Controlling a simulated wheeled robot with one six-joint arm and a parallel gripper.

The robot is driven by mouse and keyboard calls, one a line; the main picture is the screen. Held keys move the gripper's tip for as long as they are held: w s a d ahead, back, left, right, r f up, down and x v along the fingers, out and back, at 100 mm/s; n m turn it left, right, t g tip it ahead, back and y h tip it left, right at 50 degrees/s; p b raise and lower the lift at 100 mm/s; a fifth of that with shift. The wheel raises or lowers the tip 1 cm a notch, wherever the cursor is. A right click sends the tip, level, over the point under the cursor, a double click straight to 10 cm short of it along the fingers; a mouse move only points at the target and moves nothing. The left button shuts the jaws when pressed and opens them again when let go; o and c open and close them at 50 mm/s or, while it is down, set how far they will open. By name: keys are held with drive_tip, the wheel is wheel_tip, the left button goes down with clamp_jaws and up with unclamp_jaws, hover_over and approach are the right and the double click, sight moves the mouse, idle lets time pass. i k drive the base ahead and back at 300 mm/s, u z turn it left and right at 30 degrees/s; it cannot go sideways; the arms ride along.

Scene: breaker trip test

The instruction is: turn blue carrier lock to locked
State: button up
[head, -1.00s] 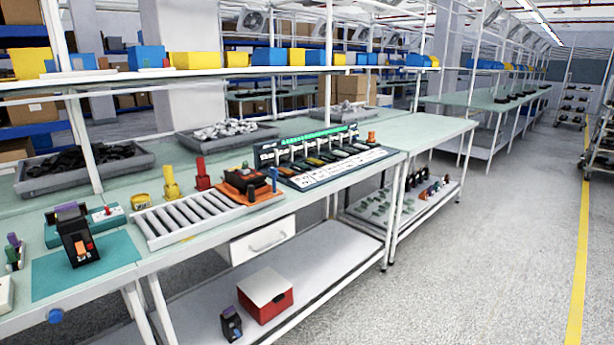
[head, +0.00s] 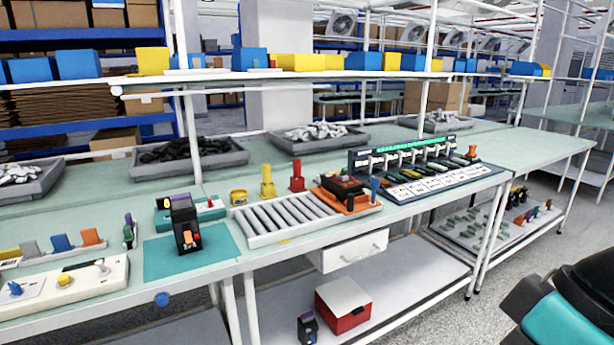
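An orange carrier (head: 329,201) with a dark block on it sits at the right end of a roller track (head: 285,217) on the bench. A small upright blue piece (head: 375,189) stands at the carrier's right side and looks like the blue carrier lock. It is too small to tell which position it is in. A round blue knob (head: 162,299) is on the bench's front edge. A dark and teal part of my own arm shows at the bottom right, but my gripper's fingers are not in view.
A dark breaker-like device (head: 185,228) stands on a teal mat (head: 222,239) left of the track. Yellow (head: 267,183) and red (head: 297,178) posts stand behind the track. A rack of test stations (head: 425,172) is to its right. A red box (head: 342,304) sits on the lower shelf.

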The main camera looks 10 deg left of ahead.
sight(375, 182)
drive_tip(key=u, duration=0.55)
drive_tip(key=i, duration=1.1)
drive_tip(key=z, duration=0.05)
